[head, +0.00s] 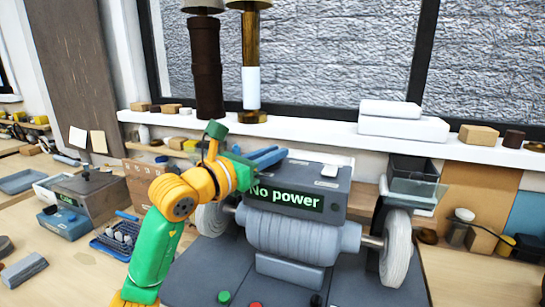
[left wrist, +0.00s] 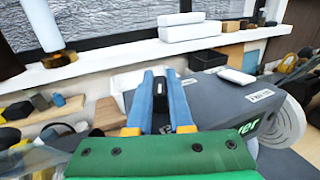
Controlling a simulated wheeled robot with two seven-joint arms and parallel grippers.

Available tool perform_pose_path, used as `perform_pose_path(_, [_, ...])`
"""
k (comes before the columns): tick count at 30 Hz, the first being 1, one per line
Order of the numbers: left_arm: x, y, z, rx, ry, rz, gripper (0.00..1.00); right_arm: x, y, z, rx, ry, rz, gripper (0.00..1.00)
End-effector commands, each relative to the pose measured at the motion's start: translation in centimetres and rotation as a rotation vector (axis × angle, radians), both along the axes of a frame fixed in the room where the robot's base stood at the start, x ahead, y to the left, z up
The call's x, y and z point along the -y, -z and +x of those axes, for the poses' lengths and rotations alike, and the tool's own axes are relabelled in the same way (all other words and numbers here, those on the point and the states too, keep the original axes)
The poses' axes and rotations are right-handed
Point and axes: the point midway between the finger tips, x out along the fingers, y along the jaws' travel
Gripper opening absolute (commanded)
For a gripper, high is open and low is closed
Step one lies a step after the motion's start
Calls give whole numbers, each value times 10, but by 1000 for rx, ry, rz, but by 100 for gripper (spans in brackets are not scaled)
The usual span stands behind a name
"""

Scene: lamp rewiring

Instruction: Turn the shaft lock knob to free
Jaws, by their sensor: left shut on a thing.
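A grey bench grinder (head: 300,240) stands on the bench with a pale wheel on each side and a green "No power" display (head: 285,196). My left gripper (head: 268,156) reaches over the left part of its top housing, its blue fingers low against it. In the left wrist view the fingers (left wrist: 160,78) are shut on a small dark knob (left wrist: 160,101) with a pale mark. The knob is hidden in the head view. Which way its mark points I cannot tell. My right gripper is not in view.
A white switch-like piece (head: 330,170) sits on the housing, and a small white label (left wrist: 260,95) lies near it. A clear guard (head: 418,188) stands over the right wheel. Behind is a white sill (head: 300,128) with boxes and lamp columns. A blue basket (head: 118,236) is at left.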

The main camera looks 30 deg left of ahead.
Motion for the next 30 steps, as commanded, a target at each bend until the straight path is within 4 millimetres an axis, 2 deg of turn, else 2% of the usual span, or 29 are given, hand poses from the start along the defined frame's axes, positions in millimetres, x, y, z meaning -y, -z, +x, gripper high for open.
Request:
perform_pose_path(15, [1, 4, 0, -3, -307, -2, 0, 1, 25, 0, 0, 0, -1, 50])
perform_pose_path(30, [0, 2, 1, -8, -364, -3, 0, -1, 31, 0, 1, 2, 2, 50])
